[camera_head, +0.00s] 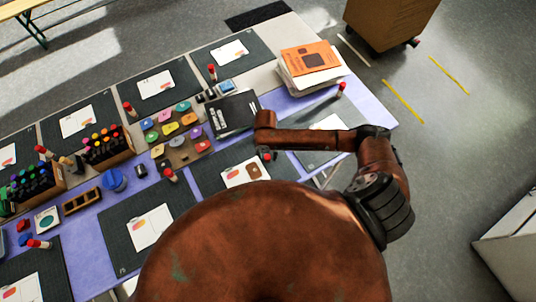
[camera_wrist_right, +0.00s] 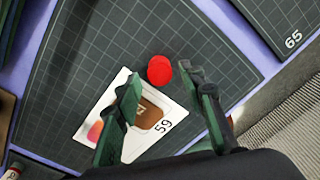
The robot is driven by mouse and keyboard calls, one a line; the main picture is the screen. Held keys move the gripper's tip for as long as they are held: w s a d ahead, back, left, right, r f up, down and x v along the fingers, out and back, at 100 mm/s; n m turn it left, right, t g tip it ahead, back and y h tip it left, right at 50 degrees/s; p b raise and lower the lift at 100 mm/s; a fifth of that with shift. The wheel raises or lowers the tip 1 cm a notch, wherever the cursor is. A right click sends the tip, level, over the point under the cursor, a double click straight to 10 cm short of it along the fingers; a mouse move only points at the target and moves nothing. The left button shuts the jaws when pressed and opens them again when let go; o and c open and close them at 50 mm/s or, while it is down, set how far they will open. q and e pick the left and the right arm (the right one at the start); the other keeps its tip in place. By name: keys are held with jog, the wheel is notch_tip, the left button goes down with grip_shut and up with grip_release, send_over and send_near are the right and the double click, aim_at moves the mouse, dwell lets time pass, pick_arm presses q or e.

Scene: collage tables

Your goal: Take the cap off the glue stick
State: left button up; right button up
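A glue stick shows from above in the right wrist view as a round red cap (camera_wrist_right: 159,70); its body is hidden beneath the cap. It stands on a dark gridded mat (camera_wrist_right: 85,55) beside a white card (camera_wrist_right: 108,122) with a brown shape and the number 59. My right gripper (camera_wrist_right: 160,77) is open, with its green fingers on either side of the cap and a gap at each side. In the head view the red cap (camera_head: 268,156) shows small beneath my right arm, and that gripper (camera_head: 264,152) is mostly hidden. My left gripper is not in view.
A rack of coloured pieces (camera_head: 180,150), a dark book (camera_head: 235,112) and a paper stack (camera_head: 310,67) lie close by. Marker boxes (camera_head: 107,147) stand left.

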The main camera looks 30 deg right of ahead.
aim_at(267, 156)
notch_tip(267, 156, up, 12)
jog(key=shift+w, duration=0.25)
jog(key=shift+f, duration=0.15)
